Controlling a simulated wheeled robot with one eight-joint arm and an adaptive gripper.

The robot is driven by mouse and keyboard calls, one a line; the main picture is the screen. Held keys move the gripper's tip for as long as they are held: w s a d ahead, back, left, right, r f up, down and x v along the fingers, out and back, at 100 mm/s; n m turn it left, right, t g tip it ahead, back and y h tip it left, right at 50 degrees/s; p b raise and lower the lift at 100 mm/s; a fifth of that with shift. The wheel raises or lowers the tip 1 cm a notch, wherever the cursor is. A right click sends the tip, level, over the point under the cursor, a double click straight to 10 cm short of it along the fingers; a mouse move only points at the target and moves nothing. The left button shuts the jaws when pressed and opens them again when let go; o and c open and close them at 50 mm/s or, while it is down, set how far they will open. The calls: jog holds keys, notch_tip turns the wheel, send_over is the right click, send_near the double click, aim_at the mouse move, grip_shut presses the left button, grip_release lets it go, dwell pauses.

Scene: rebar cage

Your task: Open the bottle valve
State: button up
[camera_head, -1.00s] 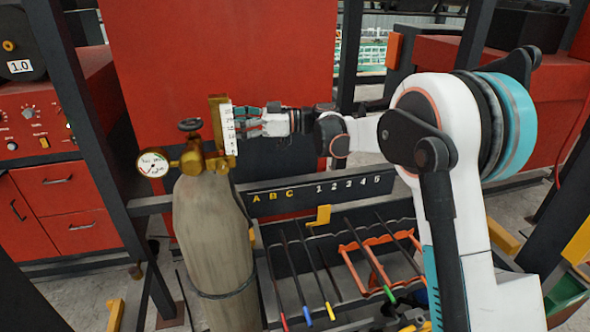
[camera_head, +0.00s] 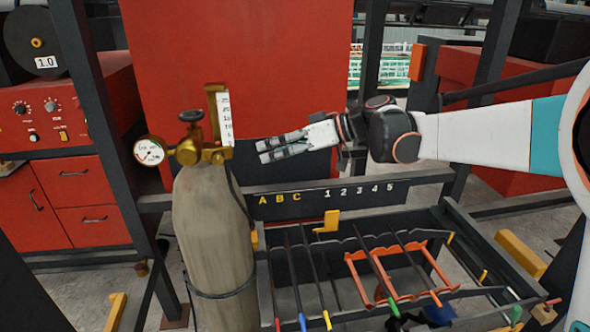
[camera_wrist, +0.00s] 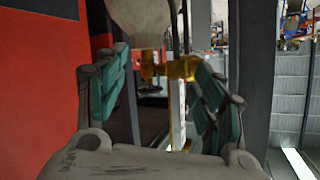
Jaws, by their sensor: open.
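The grey-beige gas bottle (camera_head: 213,240) stands upright at left centre in the head view. On its top is a brass valve and regulator (camera_head: 190,150) with a dark round knob (camera_head: 191,116), a white dial gauge (camera_head: 150,151) and an upright flow meter with a white scale (camera_head: 225,118). My gripper (camera_head: 261,151) is right of the flow meter, apart from it, pointing left, empty and open. In the wrist view, the brass fitting (camera_wrist: 175,68) and the pale bottle (camera_wrist: 143,20) appear between the spread fingers of my gripper (camera_wrist: 158,85).
A rack (camera_head: 350,262) of thin rods with coloured ends stands right of the bottle, below a dark bar marked A B C and numbers. A red panel (camera_head: 240,50) rises behind. Dark posts and a red cabinet (camera_head: 75,200) stand left.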

jog(key=shift+m+t+h, duration=0.4)
jog(key=shift+m+h, duration=0.3)
jog(key=shift+m, duration=0.1)
jog(key=shift+s+d+f+b, duration=0.35)
jog(key=shift+s+d+f, duration=0.3)
jog(key=shift+d, duration=0.25)
jog(key=shift+s+d+f+b, duration=0.3)
jog(key=shift+s+d+f, duration=0.15)
jog(key=shift+s+d, duration=0.35)
jog(key=shift+o, duration=0.6)
